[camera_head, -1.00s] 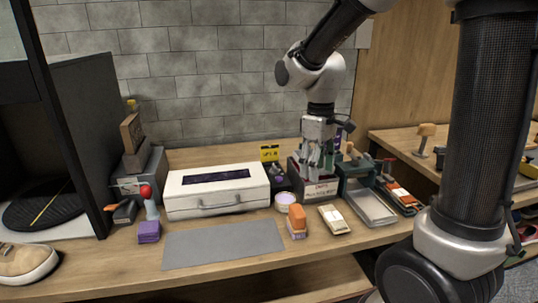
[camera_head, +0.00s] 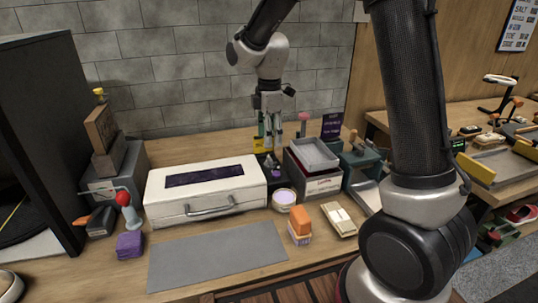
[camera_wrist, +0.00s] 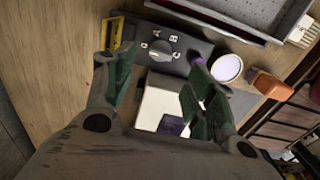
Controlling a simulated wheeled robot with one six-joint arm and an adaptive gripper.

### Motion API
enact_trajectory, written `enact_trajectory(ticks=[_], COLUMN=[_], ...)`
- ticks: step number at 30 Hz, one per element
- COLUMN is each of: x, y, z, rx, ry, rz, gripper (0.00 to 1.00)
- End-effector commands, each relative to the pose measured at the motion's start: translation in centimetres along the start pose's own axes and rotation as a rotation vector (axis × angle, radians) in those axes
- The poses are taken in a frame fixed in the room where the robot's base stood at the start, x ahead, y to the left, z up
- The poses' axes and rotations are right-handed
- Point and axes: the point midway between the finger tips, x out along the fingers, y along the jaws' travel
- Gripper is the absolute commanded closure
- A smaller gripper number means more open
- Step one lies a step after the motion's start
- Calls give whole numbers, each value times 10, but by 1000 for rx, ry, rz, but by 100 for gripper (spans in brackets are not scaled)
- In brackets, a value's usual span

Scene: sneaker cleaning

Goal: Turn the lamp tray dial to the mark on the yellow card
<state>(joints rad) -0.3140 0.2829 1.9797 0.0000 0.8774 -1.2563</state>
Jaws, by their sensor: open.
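The dial (camera_wrist: 161,48) is a grey knob on a dark unit with white letters around it, shown in the wrist view. In the head view this small dark unit (camera_head: 270,166) stands between the white case and a box. The yellow card (camera_wrist: 112,36) stands beside the unit; in the head view it (camera_head: 258,145) is partly hidden behind a finger. I cannot read its mark. My gripper (camera_wrist: 158,68) is open and empty, fingers pointing down, with the dial showing between the fingertips. In the head view the gripper (camera_head: 270,143) is over the unit; contact cannot be told.
A white case (camera_head: 165,207) with a dark window is left of the unit. A box (camera_head: 318,185) carrying a grey tray (camera_head: 331,161) is close on the right. A round tin (camera_head: 284,197) and an orange-topped block (camera_head: 300,222) are in front. The grey mat (camera_head: 215,255) is bare.

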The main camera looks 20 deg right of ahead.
Motion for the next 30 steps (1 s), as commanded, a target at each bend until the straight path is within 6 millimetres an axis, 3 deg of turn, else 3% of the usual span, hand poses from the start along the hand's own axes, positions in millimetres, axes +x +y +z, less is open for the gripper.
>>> enact_trajectory(ticks=[12,24,30], x=[63,74,74], y=[-1,-1,-1], z=[0,0,0], rx=[-1,-1,0], ry=[-1,0,0], rz=[-4,-1,-1], gripper=[45,45,79])
